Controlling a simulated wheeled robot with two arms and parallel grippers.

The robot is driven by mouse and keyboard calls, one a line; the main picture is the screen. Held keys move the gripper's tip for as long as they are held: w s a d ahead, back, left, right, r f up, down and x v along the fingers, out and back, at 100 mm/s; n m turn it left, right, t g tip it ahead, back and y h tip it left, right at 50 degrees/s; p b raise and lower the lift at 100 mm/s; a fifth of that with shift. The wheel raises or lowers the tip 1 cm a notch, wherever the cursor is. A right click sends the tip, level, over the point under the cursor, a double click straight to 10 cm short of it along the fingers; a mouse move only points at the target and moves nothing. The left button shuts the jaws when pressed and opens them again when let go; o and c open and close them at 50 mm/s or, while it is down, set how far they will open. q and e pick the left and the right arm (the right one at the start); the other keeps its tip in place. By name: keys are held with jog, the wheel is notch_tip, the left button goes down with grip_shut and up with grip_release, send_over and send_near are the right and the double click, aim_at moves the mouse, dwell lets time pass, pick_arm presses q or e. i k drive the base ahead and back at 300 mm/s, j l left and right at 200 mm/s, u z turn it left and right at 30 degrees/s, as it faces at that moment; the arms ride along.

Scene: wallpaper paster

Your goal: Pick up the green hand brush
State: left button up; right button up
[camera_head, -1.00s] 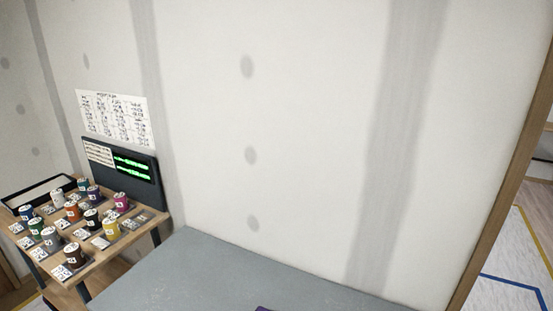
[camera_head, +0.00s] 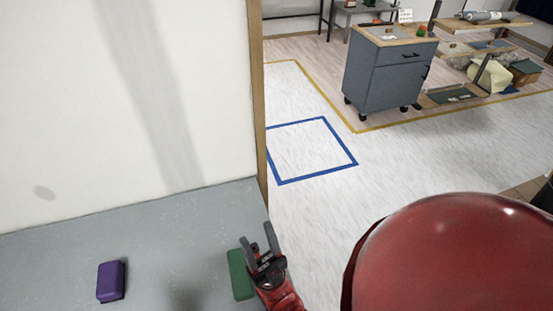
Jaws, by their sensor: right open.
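The green hand brush (camera_head: 238,275) lies on the grey surface (camera_head: 170,225) near its right edge, at the bottom of the head view. My right gripper (camera_head: 258,243) is open, with its two dark fingers apart and pointing up in the picture. It overlaps the right side of the brush in view, and it hides part of it. I cannot tell whether the fingers touch the brush. My left gripper is not in view.
A purple block (camera_head: 111,281) lies on the grey surface to the left. A pale wall panel (camera_head: 130,100) with a wooden edge stands behind. A blue-grey cabinet (camera_head: 385,75) on wheels stands on the floor beyond a blue taped square (camera_head: 347,148). My red arm fills the lower right.

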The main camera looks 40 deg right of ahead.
aim_at(240, 275)
jog(key=k+j+z, duration=0.1)
jog(key=k+z, duration=0.45)
jog(key=i+z, duration=0.1)
jog(key=z, duration=1.75)
jog(key=u, duration=1.75)
jog(key=k+j, duration=0.1)
jog(key=j, duration=0.65)
jog(key=k+j, duration=0.15)
jog(key=j, duration=0.2)
